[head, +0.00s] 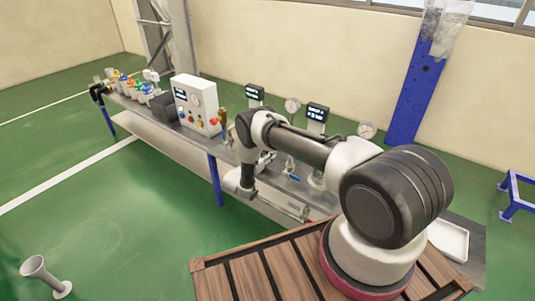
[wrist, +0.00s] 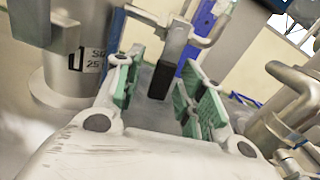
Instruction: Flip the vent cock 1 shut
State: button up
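My gripper (wrist: 158,92) is open in the wrist view, with its green pads spread apart. Between and beyond the pads hangs a flat grey lever with a black end (wrist: 160,80), joined to a bent metal pipe (wrist: 205,40). It looks like a vent cock handle, but no number on it is readable. I cannot tell whether a pad touches it; the gripper is not shut on it. In the head view my arm reaches over the bench (head: 160,120) and hides much of the lid stations; the fingers cannot be made out there. A small blue handle (head: 293,178) shows beside the arm.
A grey cylinder with a label (wrist: 75,70) stands close at left in the wrist view, and curved metal pipework (wrist: 285,110) is close at right. On the bench are a white control box (head: 195,103), displays (head: 317,113) and gauges (head: 367,130).

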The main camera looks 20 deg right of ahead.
jog(key=shift+d, duration=0.1)
grip_shut()
jog(key=shift+w+a+m, duration=0.2)
jog(key=shift+m, duration=0.5)
grip_release()
jog(key=v, duration=1.2)
